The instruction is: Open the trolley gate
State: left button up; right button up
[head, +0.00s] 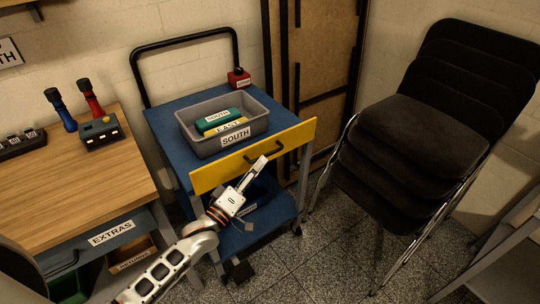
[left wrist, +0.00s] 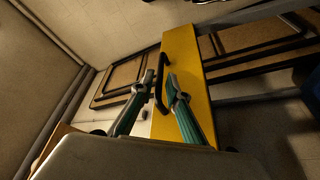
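The trolley (head: 165,110) is blue with a black push frame. Its yellow gate (head: 215,176) stands upright across the front edge and looks closed. A black bar handle (head: 278,150) sits on the gate's outer face; it also shows in the left wrist view (left wrist: 163,68). My left gripper (head: 258,168) is at the handle, in front of the gate. In the left wrist view its two green-padded fingers (left wrist: 160,84) are apart, with the handle bar between their tips. Contact with the bar cannot be told. My right gripper is not in view.
A wooden desk (head: 60,190) is at left, stacked black chairs (head: 420,125) at right. Some floor (head: 325,245) before the trolley is clear.

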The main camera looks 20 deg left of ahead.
aim_at(268, 154)
pick_arm(q)
jog(key=x, duration=0.4)
jog(key=shift+w+d, duration=0.15)
jog(key=shift+w, duration=0.25)
jog(key=shift+r, duration=0.1)
grip_shut()
